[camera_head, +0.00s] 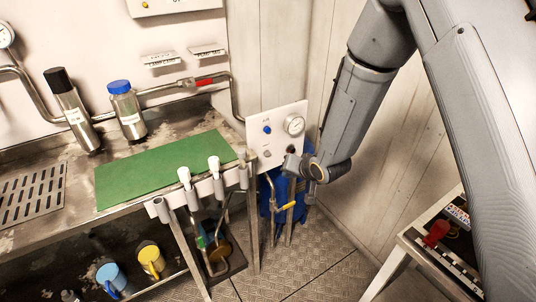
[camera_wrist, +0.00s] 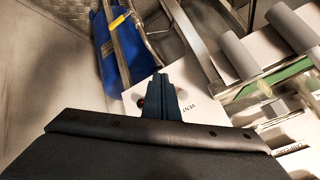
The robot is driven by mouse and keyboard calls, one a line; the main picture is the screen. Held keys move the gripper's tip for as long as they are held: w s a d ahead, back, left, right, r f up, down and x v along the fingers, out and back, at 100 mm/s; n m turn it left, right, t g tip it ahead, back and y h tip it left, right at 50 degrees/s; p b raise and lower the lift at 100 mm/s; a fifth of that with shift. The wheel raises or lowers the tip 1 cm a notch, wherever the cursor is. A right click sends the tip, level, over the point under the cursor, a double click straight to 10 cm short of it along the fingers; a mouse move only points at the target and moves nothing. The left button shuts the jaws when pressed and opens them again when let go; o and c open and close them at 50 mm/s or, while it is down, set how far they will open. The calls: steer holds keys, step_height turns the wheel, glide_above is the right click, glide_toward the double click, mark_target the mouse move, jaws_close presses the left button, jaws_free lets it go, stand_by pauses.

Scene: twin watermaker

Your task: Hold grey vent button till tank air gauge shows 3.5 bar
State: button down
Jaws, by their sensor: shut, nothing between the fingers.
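A white panel (camera_head: 257,112) stands on the wall past the bench's right end. It carries a round gauge (camera_head: 294,125), a blue button (camera_head: 267,130) and a small grey knob or button (camera_head: 267,154). The gauge needle is too small to read. My gripper (camera_head: 292,162) is at the panel's lower right. In the wrist view my shut, empty fingers (camera_wrist: 160,82) stand in front of the white panel (camera_wrist: 196,92), beside the VENT label (camera_wrist: 189,111). A small dark red round part shows left of the fingers. The fingers hide part of the panel, so contact with a button cannot be told.
The bench at left holds a green mat (camera_head: 165,168), a black-capped bottle (camera_head: 73,110) and a blue-capped bottle (camera_head: 127,110). Pipes and a yellow-handled valve (camera_head: 287,206) hang below the panel, before blue cloth. A white table (camera_head: 415,246) stands at lower right.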

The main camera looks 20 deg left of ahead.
mark_target(267, 153)
steer(key=w+a+b, duration=0.2)
steer(key=w+a, duration=0.3)
steer(key=a, duration=0.1)
steer(key=shift+w+a, duration=0.3)
steer(key=shift+w, duration=0.05)
stand_by(2.0)
steer(key=shift+w+a, duration=0.25)
steer(key=shift+a, duration=0.1)
steer(key=shift+w+a, duration=0.3)
stand_by(4.4)
